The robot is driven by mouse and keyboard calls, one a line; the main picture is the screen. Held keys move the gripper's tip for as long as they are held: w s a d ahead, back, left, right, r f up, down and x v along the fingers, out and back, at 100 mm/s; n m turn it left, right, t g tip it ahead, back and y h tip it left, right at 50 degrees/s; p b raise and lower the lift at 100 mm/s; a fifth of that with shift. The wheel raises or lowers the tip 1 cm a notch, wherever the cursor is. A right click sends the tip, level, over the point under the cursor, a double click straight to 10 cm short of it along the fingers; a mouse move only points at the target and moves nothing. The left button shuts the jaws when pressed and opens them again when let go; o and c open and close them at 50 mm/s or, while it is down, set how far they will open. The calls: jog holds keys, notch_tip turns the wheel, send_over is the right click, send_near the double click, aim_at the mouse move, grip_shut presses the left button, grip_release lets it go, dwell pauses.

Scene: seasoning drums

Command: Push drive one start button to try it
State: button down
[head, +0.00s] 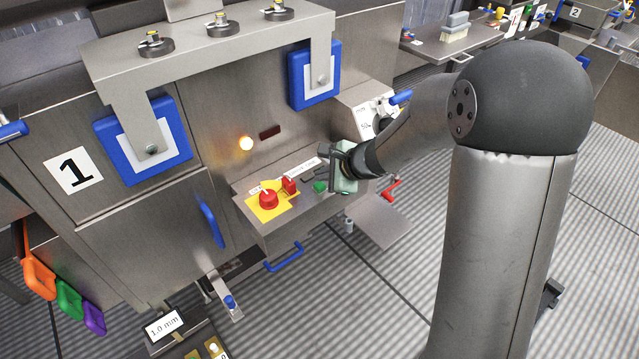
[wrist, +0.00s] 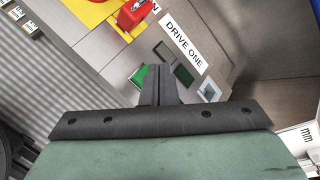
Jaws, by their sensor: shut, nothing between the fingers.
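The drive one control panel (head: 290,215) juts from the front of machine 1. A green button (head: 320,187) sits on it; it also shows in the wrist view (wrist: 138,77), just left of my fingertips. A white label reading DRIVE ONE (wrist: 184,43) lies beyond the fingers. A dark square button (wrist: 184,75) is to their right. My gripper (wrist: 158,69) is shut and empty, with its fingers over the panel beside the green button. I cannot tell whether the fingertips touch the panel. In the head view my wrist partly hides the panel's right end.
A red mushroom button (head: 268,199) on a yellow plate and a red switch (head: 289,186) are left of the green button. A blue handle (head: 284,257) hangs below, and a red crank handle (head: 391,188) is at the right.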

aim_at(323, 187)
jog(key=shift+r+p, duration=1.95)
jog(key=shift+r, duration=0.55)
jog(key=shift+r, duration=0.1)
jog(key=s+r+n+g+p, duration=0.2)
jog(key=s+r+n+p, duration=0.35)
jog(key=s+r, duration=0.25)
jog(key=s+d+r+n+g+h+p, duration=0.1)
jog(key=s+d+r+n+h+p, duration=0.2)
jog(key=s, duration=0.7)
jog(key=s+d+r+n+g+h+p, duration=0.2)
jog(key=s+d+r+n+h+p, duration=0.2)
jog(key=s+d+r+n+p, duration=0.3)
jog(key=s+d+r+n, duration=0.1)
jog(key=s+d, duration=0.3)
jog(key=shift+s+r+n, duration=0.25)
jog(key=shift+r+n, duration=0.05)
jog(key=shift+n, duration=0.05)
